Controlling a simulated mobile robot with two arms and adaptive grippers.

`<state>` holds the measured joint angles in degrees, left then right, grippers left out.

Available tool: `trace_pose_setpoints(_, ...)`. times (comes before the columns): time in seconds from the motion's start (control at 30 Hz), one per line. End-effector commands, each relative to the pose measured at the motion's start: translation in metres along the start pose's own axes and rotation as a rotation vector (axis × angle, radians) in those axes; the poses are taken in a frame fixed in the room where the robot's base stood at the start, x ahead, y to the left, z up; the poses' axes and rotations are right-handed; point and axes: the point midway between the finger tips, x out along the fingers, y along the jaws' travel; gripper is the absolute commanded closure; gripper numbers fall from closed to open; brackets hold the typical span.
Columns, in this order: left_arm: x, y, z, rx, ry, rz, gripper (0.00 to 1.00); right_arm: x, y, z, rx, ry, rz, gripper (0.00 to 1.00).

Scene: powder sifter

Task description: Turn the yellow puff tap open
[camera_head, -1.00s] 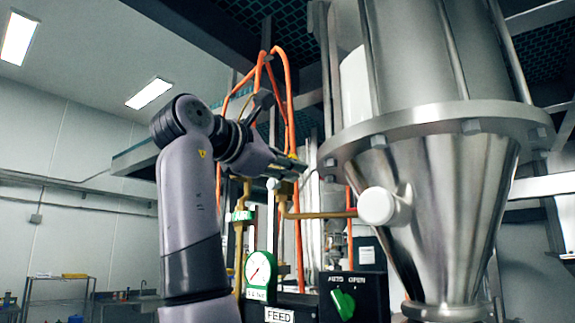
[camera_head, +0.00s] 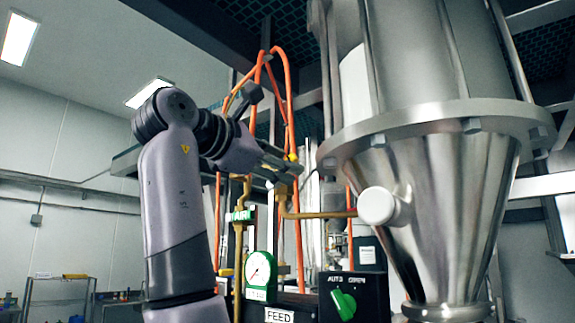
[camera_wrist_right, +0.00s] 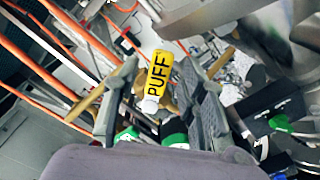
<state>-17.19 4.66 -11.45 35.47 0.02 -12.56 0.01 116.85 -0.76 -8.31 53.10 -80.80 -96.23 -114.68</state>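The yellow puff tap handle (camera_wrist_right: 159,75), lettered PUFF, shows between the two fingers of my right gripper (camera_wrist_right: 152,98) in the right wrist view. The fingers are apart, one on each side of the handle. The right finger looks close to it; I cannot tell whether it touches. In the head view my right gripper (camera_head: 285,168) is at the top of the brass pipe (camera_head: 286,205), and only a small yellow bit (camera_head: 292,157) shows by its fingertips. The rest of the handle is hidden there. My left gripper is not in view.
A large steel cone hopper (camera_head: 445,200) stands to the right, with a white round fitting (camera_head: 377,206) near the pipe. Below are a green-rimmed gauge (camera_head: 260,272) and a black box with a green knob (camera_head: 343,303). Orange hoses (camera_head: 288,90) loop above the gripper.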

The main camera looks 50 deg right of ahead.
Motion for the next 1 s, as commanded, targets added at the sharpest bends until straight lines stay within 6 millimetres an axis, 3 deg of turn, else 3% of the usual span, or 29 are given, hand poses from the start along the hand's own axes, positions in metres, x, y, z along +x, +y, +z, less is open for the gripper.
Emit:
trace_pose_setpoints(0.2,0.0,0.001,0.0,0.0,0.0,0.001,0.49,-0.051,0.001,0.0,-0.001,0.001,0.005,0.62)
trace_pose_setpoints(0.4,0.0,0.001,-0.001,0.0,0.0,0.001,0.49,-0.082,0.001,0.0,0.0,0.0,0.002,0.62)
trace_pose_setpoints(0.83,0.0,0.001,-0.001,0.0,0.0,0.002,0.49,-0.094,0.0,0.0,0.0,0.0,0.0,0.62)
trace_pose_setpoints(1.0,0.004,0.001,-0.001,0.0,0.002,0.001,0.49,-0.093,0.009,-0.015,0.009,0.053,0.063,0.73)
